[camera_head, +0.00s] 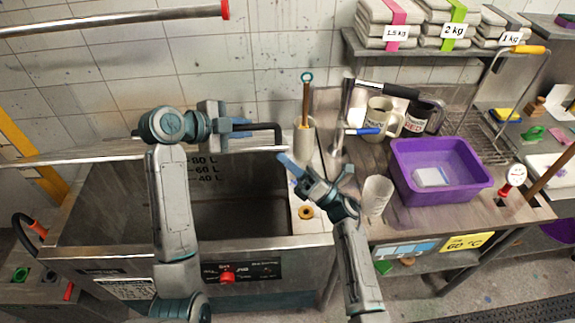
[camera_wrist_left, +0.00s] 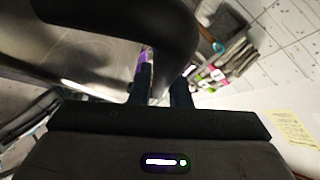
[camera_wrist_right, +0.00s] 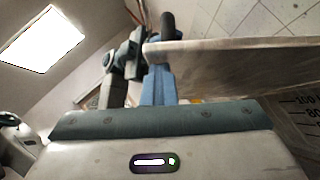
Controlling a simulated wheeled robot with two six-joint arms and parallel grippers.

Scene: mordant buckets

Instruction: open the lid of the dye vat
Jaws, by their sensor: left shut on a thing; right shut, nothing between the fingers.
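The dye vat (camera_head: 115,262) is the steel tank at the left, its inside showing with litre marks on the back wall. Its lid (camera_head: 245,150) appears as a thin strip, nearly edge-on, raised above the tank. A black bent handle (camera_head: 264,126) stands at the lid's right part. My left gripper (camera_head: 233,127) is shut on this handle, which looms large in the left wrist view (camera_wrist_left: 115,35). My right gripper (camera_head: 283,160) is shut and empty by the lid's right end. In the right wrist view its blue fingers (camera_wrist_right: 160,85) are close to a steel edge; contact is unclear.
Right of the vat, the bench holds a glass (camera_head: 376,195), a beige mug (camera_head: 380,118), a dark mug (camera_head: 417,116) and a purple tub (camera_head: 440,185). A beige container (camera_head: 304,143) with a brush stands behind my right gripper. A steel rail (camera_head: 110,20) crosses the upper left.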

